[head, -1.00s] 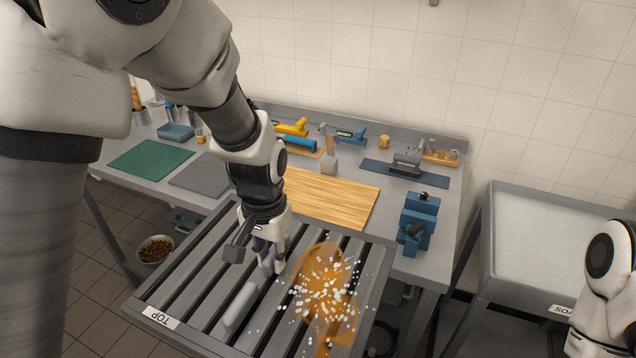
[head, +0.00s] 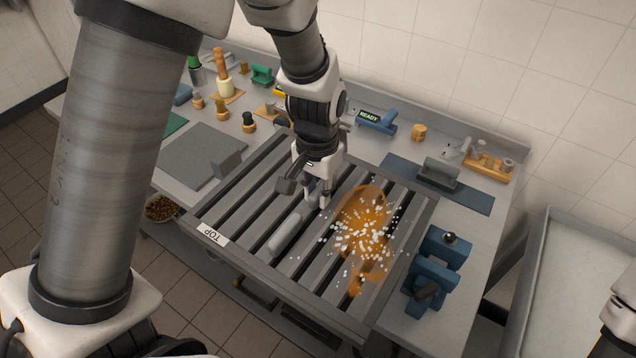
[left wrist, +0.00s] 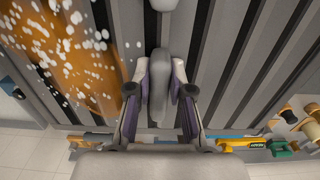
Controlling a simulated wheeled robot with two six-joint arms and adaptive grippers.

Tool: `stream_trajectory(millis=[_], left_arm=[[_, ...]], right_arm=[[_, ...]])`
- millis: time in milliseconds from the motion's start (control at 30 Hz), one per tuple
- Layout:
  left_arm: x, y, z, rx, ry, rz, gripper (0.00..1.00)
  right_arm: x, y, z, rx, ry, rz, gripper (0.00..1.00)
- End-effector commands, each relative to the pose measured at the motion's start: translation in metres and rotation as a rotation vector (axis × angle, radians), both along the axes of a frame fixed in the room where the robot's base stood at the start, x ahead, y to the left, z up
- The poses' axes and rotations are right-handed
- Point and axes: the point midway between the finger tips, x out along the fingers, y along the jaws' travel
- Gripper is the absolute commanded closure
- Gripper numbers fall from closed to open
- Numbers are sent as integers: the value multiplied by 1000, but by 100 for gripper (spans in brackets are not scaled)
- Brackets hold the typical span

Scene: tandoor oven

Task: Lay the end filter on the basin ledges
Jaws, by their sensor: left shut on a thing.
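The end filter (head: 330,285) is a grey slatted panel with dark gaps, a TOP label at its left corner, an orange greasy stain and scattered white specks. It spans the front of the workbench; I cannot tell whether it touches the bench. My left gripper (head: 318,203) is shut on a grey bar handle on the filter, also visible between the fingers in the left wrist view (left wrist: 159,88). A second grey handle (head: 285,236) is free. The basin (head: 536,258) at the right holds a pale surface; its ledges cannot be made out.
A blue vise (head: 437,270) stands close to the filter's right edge. Grey and blue mats (head: 398,175), brushes and small tools occupy the back and left of the bench. A bowl of brown bits (head: 160,208) is below left. A gap separates bench and basin.

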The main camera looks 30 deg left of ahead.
Motion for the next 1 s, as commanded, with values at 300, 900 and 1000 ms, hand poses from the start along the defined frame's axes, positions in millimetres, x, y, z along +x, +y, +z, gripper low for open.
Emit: stream_trajectory(millis=[300,900,1000], left_arm=[[0,0,-44,0,2,1,100],[0,0,-73,0,-1,1,66],[0,0,-73,0,-1,1,54]], right_arm=[[0,0,8,0,-1,0,60],[0,0,8,0,-1,0,60],[0,0,8,0,-1,0,60]])
